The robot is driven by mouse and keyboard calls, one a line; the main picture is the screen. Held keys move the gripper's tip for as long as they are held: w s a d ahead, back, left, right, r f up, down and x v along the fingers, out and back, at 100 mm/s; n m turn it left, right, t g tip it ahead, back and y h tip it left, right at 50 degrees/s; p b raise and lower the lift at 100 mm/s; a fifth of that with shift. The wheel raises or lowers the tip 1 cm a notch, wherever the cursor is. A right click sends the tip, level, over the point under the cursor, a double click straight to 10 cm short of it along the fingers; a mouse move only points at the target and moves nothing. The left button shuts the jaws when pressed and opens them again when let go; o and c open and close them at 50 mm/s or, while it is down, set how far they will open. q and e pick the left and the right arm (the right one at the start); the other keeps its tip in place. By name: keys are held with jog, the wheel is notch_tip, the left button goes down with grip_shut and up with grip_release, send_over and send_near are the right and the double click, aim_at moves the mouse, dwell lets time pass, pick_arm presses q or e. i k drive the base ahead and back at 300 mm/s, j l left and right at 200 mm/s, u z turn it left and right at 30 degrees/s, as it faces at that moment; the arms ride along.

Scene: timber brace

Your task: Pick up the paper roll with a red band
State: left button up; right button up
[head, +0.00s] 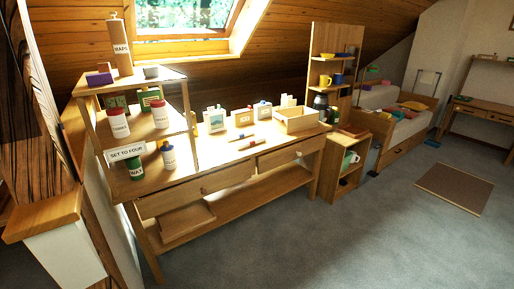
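Two small thin pale items lie on the desk top. One has a reddish part (248,139) and the other, just in front of it, shows blue and red (236,144). They are too small to tell which is a paper roll with a red band. Neither of my grippers shows in the head view.
The wooden desk (230,176) has a raised shelf (150,125) at left with several labelled jars and bottles. Labelled containers and an open wooden box (296,120) stand along the back. A low cabinet (345,165) stands at right. Carpet in front is clear.

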aim_at(246, 143)
jog(key=i+l+u, duration=0.45)
jog(key=i+l, duration=0.85)
